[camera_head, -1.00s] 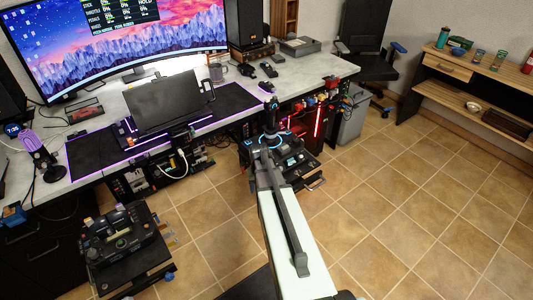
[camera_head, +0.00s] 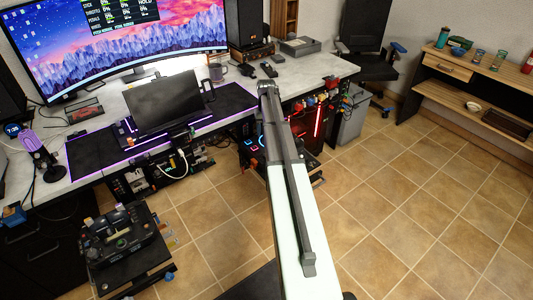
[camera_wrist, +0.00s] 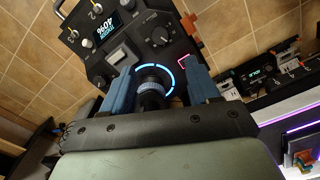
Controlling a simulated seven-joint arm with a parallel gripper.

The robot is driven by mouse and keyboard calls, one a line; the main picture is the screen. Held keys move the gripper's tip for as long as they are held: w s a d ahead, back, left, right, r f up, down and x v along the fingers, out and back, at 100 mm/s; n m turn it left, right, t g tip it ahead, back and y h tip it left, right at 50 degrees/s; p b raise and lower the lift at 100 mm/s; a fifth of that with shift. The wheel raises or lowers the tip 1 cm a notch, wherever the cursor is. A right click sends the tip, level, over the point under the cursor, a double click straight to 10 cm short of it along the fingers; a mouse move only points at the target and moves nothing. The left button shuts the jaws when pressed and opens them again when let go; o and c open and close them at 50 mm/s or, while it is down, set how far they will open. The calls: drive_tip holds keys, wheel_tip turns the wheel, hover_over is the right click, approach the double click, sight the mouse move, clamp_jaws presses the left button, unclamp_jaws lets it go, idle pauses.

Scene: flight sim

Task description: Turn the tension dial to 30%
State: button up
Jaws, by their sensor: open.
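In the wrist view, a dark control panel (camera_wrist: 105,60) carries a small screen (camera_wrist: 101,27) that appears to read 40%, upside down. A round black knob (camera_wrist: 160,36) sits on the panel beyond my fingertips; its label is too small to read, so I cannot confirm it is the tension dial. My gripper (camera_wrist: 157,68) is open. Its two blue fingers stand either side of a stick base with a blue-grey collar (camera_wrist: 151,92) and a glowing blue ring. I cannot tell whether they touch it. In the head view my arm hides the gripper and much of the panel.
The desk (camera_head: 300,70) holds a wide monitor (camera_head: 120,40) and a dark laptop-like screen (camera_head: 165,104). Another control unit (camera_head: 120,240) stands at lower left. A grey bin (camera_head: 352,118) stands right of the desk. The tiled floor on the right is clear.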

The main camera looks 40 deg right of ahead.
wheel_tip(320, 180, down, 14)
drive_tip(key=shift+r, duration=0.25)
idle(0.3)
drive_tip(key=c, duration=1)
